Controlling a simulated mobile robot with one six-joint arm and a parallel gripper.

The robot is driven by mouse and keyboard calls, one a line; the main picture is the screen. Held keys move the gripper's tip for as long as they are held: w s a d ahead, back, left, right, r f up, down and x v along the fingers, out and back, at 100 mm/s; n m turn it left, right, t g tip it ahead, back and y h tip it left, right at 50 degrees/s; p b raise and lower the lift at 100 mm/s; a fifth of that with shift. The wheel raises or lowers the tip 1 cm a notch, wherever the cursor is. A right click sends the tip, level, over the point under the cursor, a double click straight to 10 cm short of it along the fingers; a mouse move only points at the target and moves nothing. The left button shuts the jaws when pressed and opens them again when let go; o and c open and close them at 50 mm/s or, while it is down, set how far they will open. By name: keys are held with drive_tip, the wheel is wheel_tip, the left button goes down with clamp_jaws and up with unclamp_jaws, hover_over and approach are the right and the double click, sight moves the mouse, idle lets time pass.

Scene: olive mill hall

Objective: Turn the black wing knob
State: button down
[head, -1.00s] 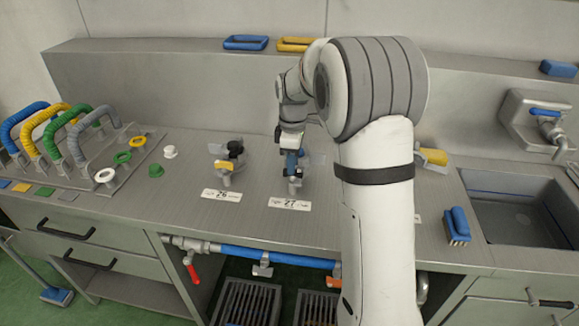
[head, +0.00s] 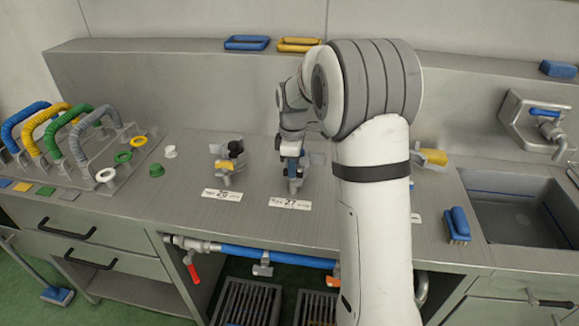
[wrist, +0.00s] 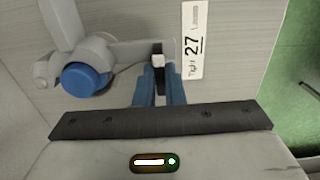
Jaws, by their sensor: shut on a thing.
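My gripper (head: 292,168) points down at the metal fitting behind the label marked 27 (head: 290,203). In the wrist view its two blue fingers (wrist: 159,86) are shut on the black wing knob (wrist: 159,48), a narrow black piece with a pale square end at the fitting's stem. The fingers hide much of the knob. The grey metal fitting (wrist: 125,50) carries a round blue cap (wrist: 86,79) to the left. The label (wrist: 192,42) in the wrist view reads 27, with "Tight" and "Loosen". The knob's turn angle is hard to tell.
Another fitting (head: 226,163) with a black knob stands left, behind label 26 (head: 222,195). A yellow-handled fitting (head: 431,157) stands right, partly behind my arm. A blue brush (head: 457,224) lies near the sink (head: 520,218). Bare steel counter lies in front of the labels.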

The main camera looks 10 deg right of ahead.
drive_tip(key=shift+w+a+r, duration=0.1)
drive_tip(key=shift+w+a, duration=0.05)
drive_tip(key=shift+a, duration=0.15)
drive_tip(key=shift+d+m, duration=0.3)
